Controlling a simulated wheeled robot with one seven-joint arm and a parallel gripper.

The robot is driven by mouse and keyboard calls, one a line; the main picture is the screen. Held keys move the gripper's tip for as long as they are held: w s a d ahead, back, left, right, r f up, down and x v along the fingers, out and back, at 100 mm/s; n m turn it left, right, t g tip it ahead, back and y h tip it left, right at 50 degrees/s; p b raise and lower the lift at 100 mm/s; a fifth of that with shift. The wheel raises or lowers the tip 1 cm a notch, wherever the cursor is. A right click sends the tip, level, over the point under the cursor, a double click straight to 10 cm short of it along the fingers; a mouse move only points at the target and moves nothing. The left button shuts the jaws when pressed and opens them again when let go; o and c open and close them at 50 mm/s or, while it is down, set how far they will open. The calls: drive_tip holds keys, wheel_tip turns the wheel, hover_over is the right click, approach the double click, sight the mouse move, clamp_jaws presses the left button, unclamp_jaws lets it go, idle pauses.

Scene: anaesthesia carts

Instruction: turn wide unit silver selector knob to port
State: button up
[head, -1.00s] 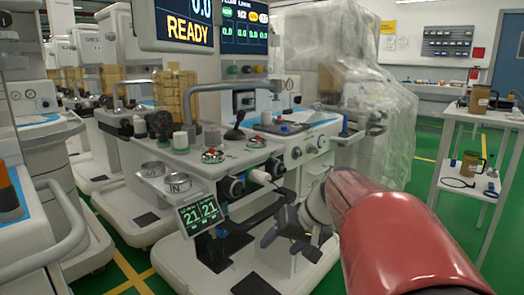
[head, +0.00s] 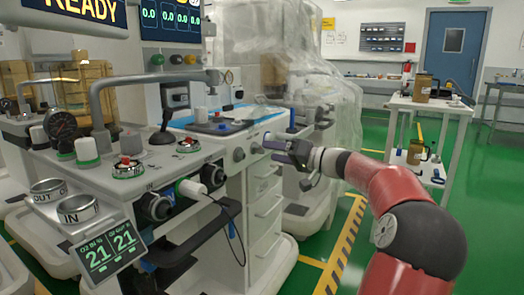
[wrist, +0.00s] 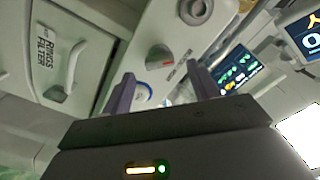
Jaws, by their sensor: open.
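The wide unit (head: 110,180) is the white cart at the left and centre of the head view. A silver-grey knob with a red mark (wrist: 159,57) sits on its pale panel in the wrist view, ahead of my fingertips and apart from them. Small grey knobs (head: 239,154) show on the front panel in the head view; which one is the selector I cannot tell. My gripper (head: 277,151) is open and empty, at the right end of that panel. In the wrist view its two purple-grey fingers (wrist: 162,88) stand apart below the knob.
A grey round fitting (wrist: 195,10) lies beyond the knob, and a blue-ringed white part (wrist: 143,95) is by the left finger. Drawers (head: 265,205) are below the panel. A plastic-draped unit (head: 290,70) stands behind.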

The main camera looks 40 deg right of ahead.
sight(262, 150)
drive_tip(key=shift+x, duration=1.85)
drive_tip(key=c, duration=1)
